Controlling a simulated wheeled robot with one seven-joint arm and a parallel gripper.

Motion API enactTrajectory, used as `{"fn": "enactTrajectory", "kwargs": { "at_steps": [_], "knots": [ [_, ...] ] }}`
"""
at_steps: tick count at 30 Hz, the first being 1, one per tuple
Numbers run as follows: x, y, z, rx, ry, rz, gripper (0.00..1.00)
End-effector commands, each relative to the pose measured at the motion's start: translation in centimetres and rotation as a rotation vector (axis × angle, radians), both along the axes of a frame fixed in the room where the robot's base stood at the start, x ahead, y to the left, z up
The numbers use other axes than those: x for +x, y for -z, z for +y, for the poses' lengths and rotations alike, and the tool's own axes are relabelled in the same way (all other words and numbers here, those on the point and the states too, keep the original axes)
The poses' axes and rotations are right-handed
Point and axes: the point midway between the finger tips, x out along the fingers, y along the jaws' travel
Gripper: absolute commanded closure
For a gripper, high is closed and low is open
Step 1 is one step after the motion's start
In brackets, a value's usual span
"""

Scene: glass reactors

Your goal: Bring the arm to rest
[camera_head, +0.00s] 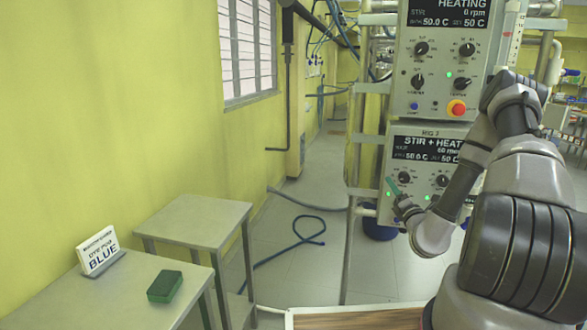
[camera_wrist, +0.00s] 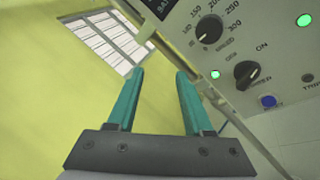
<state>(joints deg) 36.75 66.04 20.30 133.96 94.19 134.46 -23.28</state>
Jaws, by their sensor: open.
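My gripper (camera_head: 393,187) is raised in front of the lower control panel (camera_head: 422,160) in the head view, and my arm comes in from the right. In the wrist view its two teal fingers (camera_wrist: 157,85) stand apart with nothing between them. A control panel with black knobs (camera_wrist: 248,74) and green lights shows close on the right in the wrist view. Whether the fingers touch the panel cannot be told from the head view, but the wrist view shows a gap.
An upper control panel (camera_head: 440,60) with a red and yellow button hangs above. A blue hose (camera_head: 297,240) lies on the open floor.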

Motion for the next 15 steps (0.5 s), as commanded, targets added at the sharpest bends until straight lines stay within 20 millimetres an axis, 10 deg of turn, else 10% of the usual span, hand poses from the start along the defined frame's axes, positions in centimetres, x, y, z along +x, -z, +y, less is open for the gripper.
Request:
{"fn": "enactTrajectory", "kwargs": {
  "at_steps": [6,15],
  "knots": [
    [-1.2,-12.2,10.3,-0.29,-0.459,-0.235,0.49],
    [-10.9,-20.6,20.9,-0.787,-1.004,-0.49,0.49]
  ]
}}
